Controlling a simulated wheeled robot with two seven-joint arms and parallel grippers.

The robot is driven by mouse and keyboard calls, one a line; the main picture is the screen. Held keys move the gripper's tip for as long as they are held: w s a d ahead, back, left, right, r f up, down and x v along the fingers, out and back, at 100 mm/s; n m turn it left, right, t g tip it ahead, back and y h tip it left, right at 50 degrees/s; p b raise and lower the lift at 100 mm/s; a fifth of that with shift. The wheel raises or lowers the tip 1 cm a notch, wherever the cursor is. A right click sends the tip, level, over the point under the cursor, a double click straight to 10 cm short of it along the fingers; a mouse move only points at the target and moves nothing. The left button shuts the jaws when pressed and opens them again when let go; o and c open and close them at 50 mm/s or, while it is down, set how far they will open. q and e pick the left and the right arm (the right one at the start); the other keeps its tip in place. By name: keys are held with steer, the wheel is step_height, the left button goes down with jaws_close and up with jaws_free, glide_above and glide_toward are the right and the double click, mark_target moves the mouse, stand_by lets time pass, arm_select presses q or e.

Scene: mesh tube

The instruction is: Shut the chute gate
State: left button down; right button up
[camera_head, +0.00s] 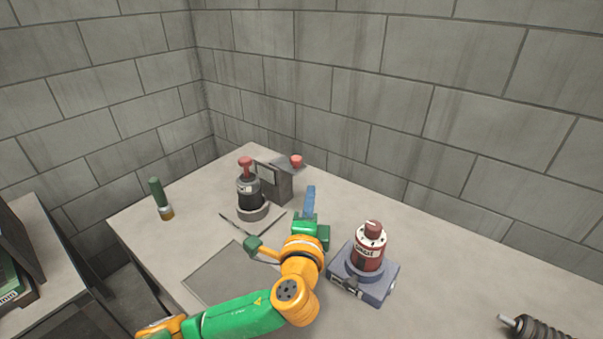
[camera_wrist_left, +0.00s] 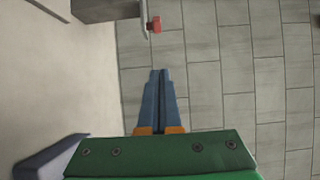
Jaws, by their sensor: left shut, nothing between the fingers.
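A grey box-like housing (camera_head: 275,181) with a dark front opening stands near the back wall; it appears to be the chute. A thin plate with a red knob (camera_head: 297,161) extends from its upper right side; I cannot tell whether this gate is open. In the left wrist view, the red knob (camera_wrist_left: 155,24) and part of the housing (camera_wrist_left: 105,10) show at the top. My left gripper (camera_head: 310,189) has blue fingers shut together and empty, in front of and right of the housing. The left wrist view shows the fingers (camera_wrist_left: 159,73) apart from the knob. My right gripper is out of view.
A black cylinder device with a red top (camera_head: 248,190) stands left of the housing. A red cylinder device (camera_head: 369,249) on a blue-grey base stands right of my arm. A green-handled item (camera_head: 160,196) stands far left. A dark coil (camera_head: 535,328) lies lower right.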

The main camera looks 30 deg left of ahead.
mark_target(283, 163)
arm_select(q)
steer(key=w+a, duration=0.4)
steer(key=w, duration=0.1)
steer(key=w+a+p, duration=0.1)
steer(key=w+a, duration=0.1)
steer(key=shift+w+a, duration=0.1)
steer(key=shift+w, duration=0.15)
steer(key=a, duration=0.5)
steer(key=shift+w+a+b, duration=0.25)
steer(key=shift+w+b, duration=0.05)
steer(key=shift+w, duration=0.05)
steer(key=shift+d+r, duration=0.1)
